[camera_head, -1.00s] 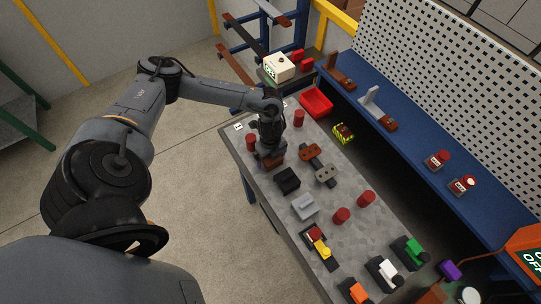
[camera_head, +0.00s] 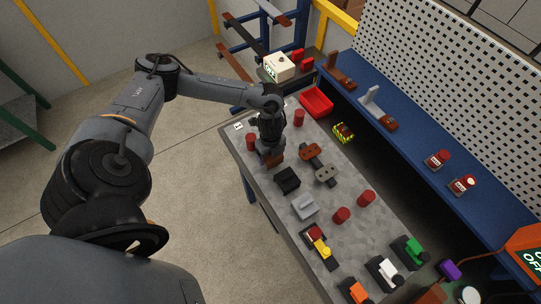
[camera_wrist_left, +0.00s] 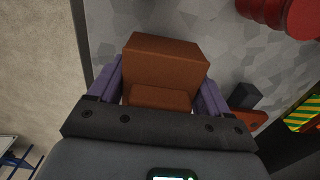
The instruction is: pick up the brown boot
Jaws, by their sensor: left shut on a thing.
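The brown boot (camera_wrist_left: 165,60) is a blocky brown piece, seen close up in the left wrist view. It sits between the two fingers of my left gripper (camera_wrist_left: 160,92), which is shut on it. In the head view the boot (camera_head: 275,158) shows as a small brown patch below my left gripper (camera_head: 270,152), at the left edge of the grey table. Whether the boot touches the table top is hard to tell. My right gripper is not in view.
Red cylinders stand near the held boot, one at its left (camera_head: 251,142) and one beyond it (camera_head: 299,118). A black block (camera_head: 287,180) and a brown-and-grey part (camera_head: 310,152) lie close by. A red bin (camera_head: 316,102) is at the table's far end.

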